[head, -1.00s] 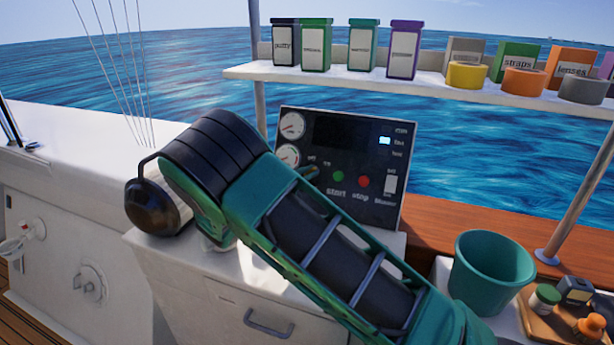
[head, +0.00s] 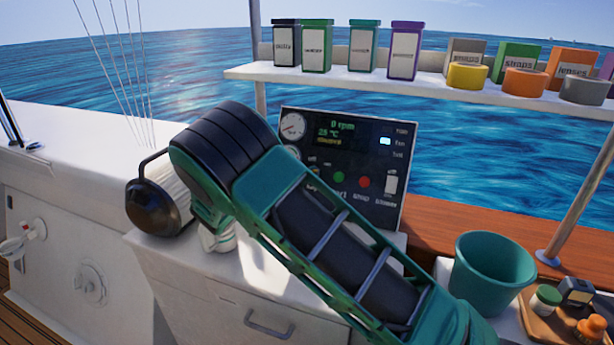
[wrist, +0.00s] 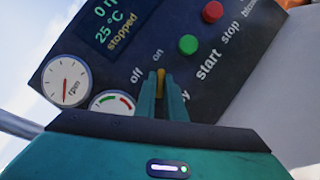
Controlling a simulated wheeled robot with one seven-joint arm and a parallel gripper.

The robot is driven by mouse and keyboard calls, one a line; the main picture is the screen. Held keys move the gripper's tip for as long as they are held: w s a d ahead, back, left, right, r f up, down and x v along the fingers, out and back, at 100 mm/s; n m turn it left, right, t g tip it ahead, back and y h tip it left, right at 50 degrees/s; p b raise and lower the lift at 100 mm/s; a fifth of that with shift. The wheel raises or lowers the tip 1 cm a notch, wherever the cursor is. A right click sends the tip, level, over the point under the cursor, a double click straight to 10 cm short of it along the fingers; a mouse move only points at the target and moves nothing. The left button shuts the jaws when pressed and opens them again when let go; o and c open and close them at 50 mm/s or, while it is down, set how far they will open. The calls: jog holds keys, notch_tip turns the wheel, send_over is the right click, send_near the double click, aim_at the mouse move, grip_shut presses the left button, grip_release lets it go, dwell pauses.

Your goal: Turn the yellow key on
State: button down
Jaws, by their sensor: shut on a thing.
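The dark control panel (head: 345,135) stands on the white cabinet behind my arm. Its display now reads 0 rpm and 25 °C, and in the wrist view the display (wrist: 112,25) also reads "stopped". The yellow key (wrist: 161,76) shows between my fingertips in the wrist view, below the "off" and "on" labels and seemingly pointing toward "on". My gripper (wrist: 160,90) is shut on the key. In the head view my arm hides the key and my fingertips.
A green start button (wrist: 188,44) and a red stop button (wrist: 212,11) sit beside the key. Gauges are at the panel's left. A black ear muff (head: 155,200) lies left of my arm. A teal bucket (head: 492,272) stands at right, under a loaded shelf (head: 420,83).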

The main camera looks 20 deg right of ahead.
jog(key=shift+a, duration=0.1)
jog(key=c, duration=1.8)
grip_release()
jog(key=shift+c, duration=0.2)
jog(key=v, duration=1)
jog(key=shift+a, duration=0.35)
jog(key=shift+s+d, duration=0.1)
jog(key=shift+s, duration=0.05)
